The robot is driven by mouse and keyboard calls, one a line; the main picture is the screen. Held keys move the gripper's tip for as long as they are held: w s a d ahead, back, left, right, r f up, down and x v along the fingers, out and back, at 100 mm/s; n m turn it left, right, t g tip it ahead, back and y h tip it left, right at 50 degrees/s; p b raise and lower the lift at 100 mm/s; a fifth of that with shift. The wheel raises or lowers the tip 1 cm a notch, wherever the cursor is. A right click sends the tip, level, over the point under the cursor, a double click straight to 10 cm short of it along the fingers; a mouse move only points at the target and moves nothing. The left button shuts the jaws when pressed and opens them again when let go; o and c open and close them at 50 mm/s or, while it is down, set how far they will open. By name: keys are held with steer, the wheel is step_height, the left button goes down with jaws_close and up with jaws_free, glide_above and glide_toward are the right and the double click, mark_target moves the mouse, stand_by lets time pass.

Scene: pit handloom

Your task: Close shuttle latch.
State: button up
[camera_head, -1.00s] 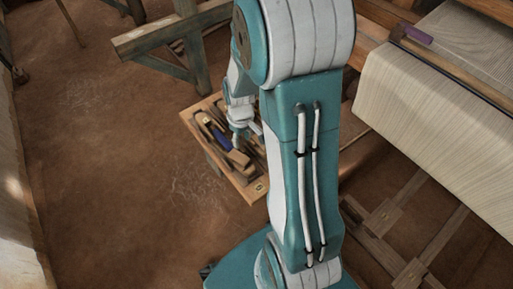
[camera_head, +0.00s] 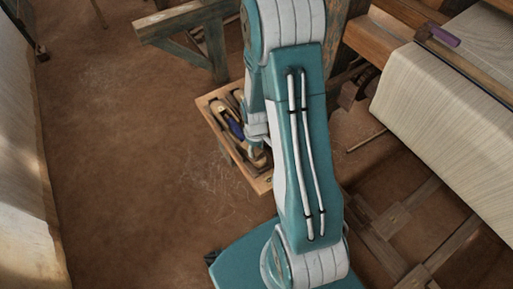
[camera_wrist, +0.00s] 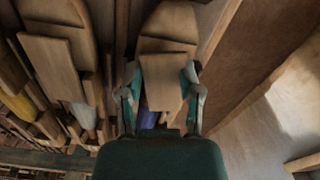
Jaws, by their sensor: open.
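A wooden shuttle (camera_wrist: 165,22) with a blue bobbin (camera_wrist: 147,119) lies in the middle of the wrist view. A flat wooden flap, which looks like its latch (camera_wrist: 160,82), lies between the two fingers of my gripper (camera_wrist: 161,75). The fingers are apart, one on each side of the flap; whether they touch it I cannot tell. In the head view the blue bobbin (camera_head: 236,130) shows in a wooden tray (camera_head: 208,103), and my arm hides much of the shuttle and gripper. How far the flap is tilted is unclear.
A second shuttle (camera_wrist: 60,12) with a yellow bobbin (camera_wrist: 22,106) lies to the left in the wrist view. Loom beams (camera_head: 190,18) stand behind the tray. Cream cloth (camera_head: 440,110) is on the right. The earth floor (camera_head: 120,150) left of the tray is open.

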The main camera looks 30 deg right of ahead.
steer(key=shift+a, duration=0.5)
steer(key=shift+d, duration=0.15)
steer(key=c, duration=0.5)
steer(key=shift+d, duration=0.35)
jaws_close()
steer(key=shift+a, duration=0.15)
steer(key=shift+m, duration=1.5)
steer(key=o, duration=0.5)
jaws_free()
